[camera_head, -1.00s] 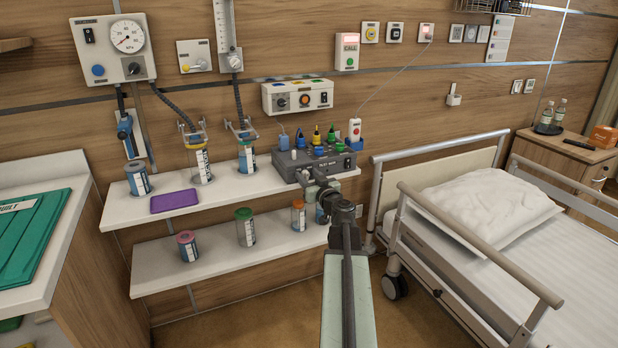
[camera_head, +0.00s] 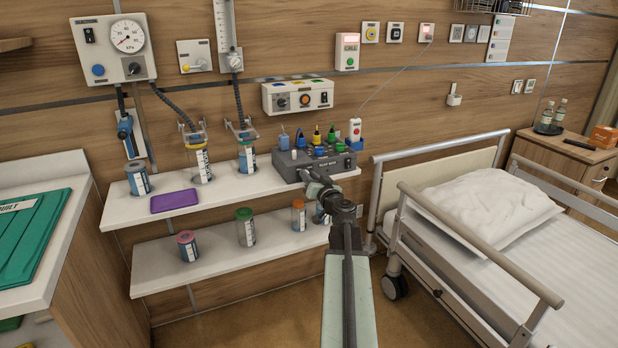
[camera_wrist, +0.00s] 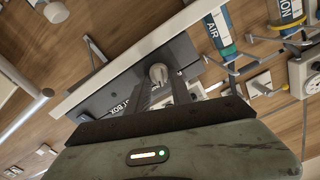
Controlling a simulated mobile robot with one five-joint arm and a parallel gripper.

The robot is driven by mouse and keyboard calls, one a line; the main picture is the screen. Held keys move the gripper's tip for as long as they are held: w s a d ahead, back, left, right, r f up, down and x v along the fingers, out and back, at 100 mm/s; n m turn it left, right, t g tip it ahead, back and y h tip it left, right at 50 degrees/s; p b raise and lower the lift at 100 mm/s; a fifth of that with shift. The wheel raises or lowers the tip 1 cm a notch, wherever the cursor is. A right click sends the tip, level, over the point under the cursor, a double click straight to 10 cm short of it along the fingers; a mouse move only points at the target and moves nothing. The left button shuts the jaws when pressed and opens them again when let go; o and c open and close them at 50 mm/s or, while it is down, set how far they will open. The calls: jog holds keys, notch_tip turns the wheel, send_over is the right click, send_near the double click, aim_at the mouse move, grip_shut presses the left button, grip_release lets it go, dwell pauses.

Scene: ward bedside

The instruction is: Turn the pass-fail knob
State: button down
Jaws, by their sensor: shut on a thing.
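The dark grey box (camera_head: 282,170) with several coloured plugs on top stands at the right end of the upper wall shelf. In the wrist view its front face (camera_wrist: 118,98) fills the middle, seen at a slant. A pale grey knob (camera_wrist: 158,73) sits on that face between the fingertips of my gripper (camera_wrist: 160,80). The two dark fingers are closed on the knob's sides. The knob's marking and pointer direction are too small to tell. In the head view my gripper (camera_head: 309,178) reaches the lower front of the box, and the wrist hides the knob.
A purple tray (camera_head: 174,201) and blue-labelled canisters stand left of the box on the upper shelf (camera_head: 232,189). Capped jars stand on the lower shelf (camera_head: 215,262). The bed rail (camera_head: 480,250) is close to the right of my arm. A control panel (camera_head: 297,97) hangs above the box.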

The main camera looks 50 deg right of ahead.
jog(key=m, duration=0.4)
jog(key=shift+d+f+m, duration=0.1)
jog(key=shift+m, duration=0.3)
dwell(0.4)
jog(key=c, duration=1.1)
grip_release()
jog(key=shift+c, duration=0.2)
jog(key=shift+s, duration=0.1)
jog(key=v, duration=0.7)
jog(key=shift+s+a, duration=0.2)
jog(key=shift+s, duration=0.1)
